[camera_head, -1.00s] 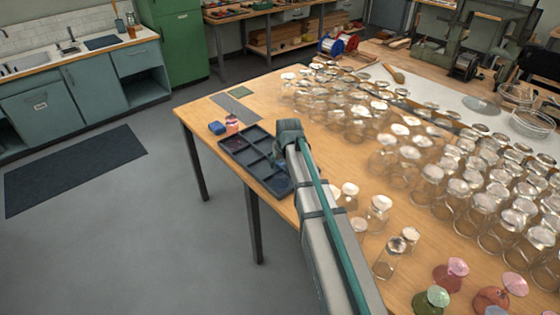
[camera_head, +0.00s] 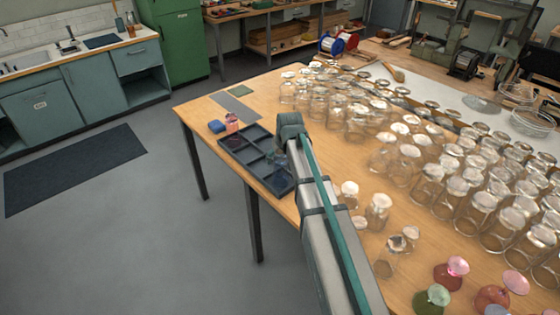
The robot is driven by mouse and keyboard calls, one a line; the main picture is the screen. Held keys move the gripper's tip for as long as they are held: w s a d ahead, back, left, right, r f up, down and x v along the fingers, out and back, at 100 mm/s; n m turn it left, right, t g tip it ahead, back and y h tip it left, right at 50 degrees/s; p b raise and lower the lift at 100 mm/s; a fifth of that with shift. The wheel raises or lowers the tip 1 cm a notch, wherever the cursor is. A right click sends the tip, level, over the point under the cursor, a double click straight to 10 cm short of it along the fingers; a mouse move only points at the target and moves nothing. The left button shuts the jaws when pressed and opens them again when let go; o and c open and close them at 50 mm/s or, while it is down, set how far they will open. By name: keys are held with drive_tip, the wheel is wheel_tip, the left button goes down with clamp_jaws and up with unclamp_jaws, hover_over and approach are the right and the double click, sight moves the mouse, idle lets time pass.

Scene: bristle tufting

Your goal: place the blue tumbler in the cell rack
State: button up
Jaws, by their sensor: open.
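The dark cell rack (camera_head: 236,152) lies on the left part of the wooden table, with several low-walled compartments. A small bluish, see-through shape (camera_head: 276,158), which looks like the blue tumbler, shows at the rack's right side, close beside the end of my arm. It seems to be within a right-hand cell, but its base and exact seating are not clear. My gripper (camera_head: 285,142) is at the arm's end over the rack's right edge. It is open, and its fingers are mostly hidden by the wrist.
A blue block (camera_head: 217,127) and a small pink bottle (camera_head: 232,123) stand just behind the rack. Coloured glasses (camera_head: 452,270) stand at the front right. The table's left edge is close to the rack.

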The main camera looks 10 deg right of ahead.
drive_tip(key=b+v, duration=0.1)
drive_tip(key=v, duration=0.9)
drive_tip(key=shift+b, duration=0.3)
drive_tip(key=shift+s, duration=0.1)
